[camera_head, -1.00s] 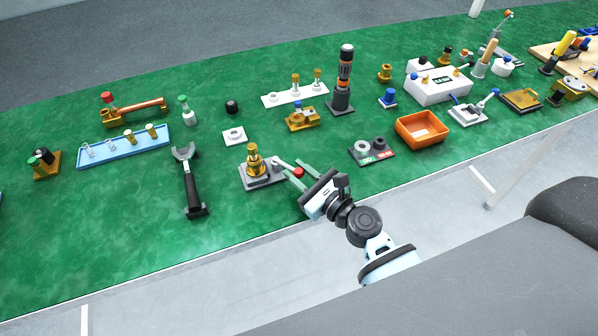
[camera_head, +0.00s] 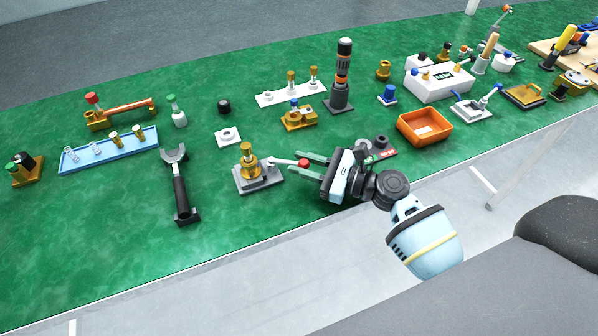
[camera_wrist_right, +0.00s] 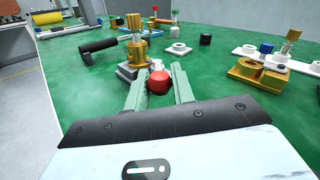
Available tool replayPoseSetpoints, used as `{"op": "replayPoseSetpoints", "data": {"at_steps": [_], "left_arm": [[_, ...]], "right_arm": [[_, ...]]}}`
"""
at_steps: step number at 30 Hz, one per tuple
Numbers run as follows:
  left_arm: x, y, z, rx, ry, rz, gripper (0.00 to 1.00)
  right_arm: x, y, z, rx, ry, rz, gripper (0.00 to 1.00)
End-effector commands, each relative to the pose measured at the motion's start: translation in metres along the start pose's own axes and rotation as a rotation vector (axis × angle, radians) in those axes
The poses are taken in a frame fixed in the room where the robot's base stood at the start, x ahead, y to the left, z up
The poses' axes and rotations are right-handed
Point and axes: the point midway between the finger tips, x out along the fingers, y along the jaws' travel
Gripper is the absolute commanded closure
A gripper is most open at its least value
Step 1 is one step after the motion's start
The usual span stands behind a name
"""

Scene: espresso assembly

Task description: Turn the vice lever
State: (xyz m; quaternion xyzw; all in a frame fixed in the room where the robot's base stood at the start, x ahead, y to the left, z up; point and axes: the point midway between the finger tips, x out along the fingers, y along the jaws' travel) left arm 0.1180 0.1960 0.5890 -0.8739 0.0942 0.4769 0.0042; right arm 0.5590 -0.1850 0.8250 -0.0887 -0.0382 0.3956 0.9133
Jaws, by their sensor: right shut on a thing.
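The vice (camera_head: 262,181) is a grey block with a brass upright part (camera_head: 247,158). It stands on the green bench near the front edge and also shows in the right wrist view (camera_wrist_right: 134,46). Its pale lever (camera_head: 282,161) points right and ends in a red knob (camera_head: 303,163). My right gripper (camera_head: 303,164) reaches in from the right, its pale green fingers on either side of the knob. In the right wrist view the red knob (camera_wrist_right: 159,82) sits between the fingertips, which are shut on it. My left gripper is not in view.
A black-handled portafilter tool (camera_head: 181,195) lies left of the vice. A white square piece (camera_head: 228,137) and a brass block (camera_head: 299,119) stand behind it. A dark two-ring holder (camera_head: 383,151) is partly hidden behind my gripper. An orange tray (camera_head: 424,139) is farther right.

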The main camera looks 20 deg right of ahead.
Motion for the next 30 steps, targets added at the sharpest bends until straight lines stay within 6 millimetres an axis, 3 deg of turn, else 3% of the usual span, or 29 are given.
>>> {"op": "replayPoseSetpoints", "data": {"at_steps": [12, 30], "left_arm": [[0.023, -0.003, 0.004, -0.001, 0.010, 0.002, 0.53], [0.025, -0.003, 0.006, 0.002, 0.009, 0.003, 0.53]], "right_arm": [[0.003, -0.018, -0.006, 0.000, -0.043, 0.222, 1.00], [0.004, -0.021, -0.004, 0.000, -0.052, 0.266, 1.00]]}}
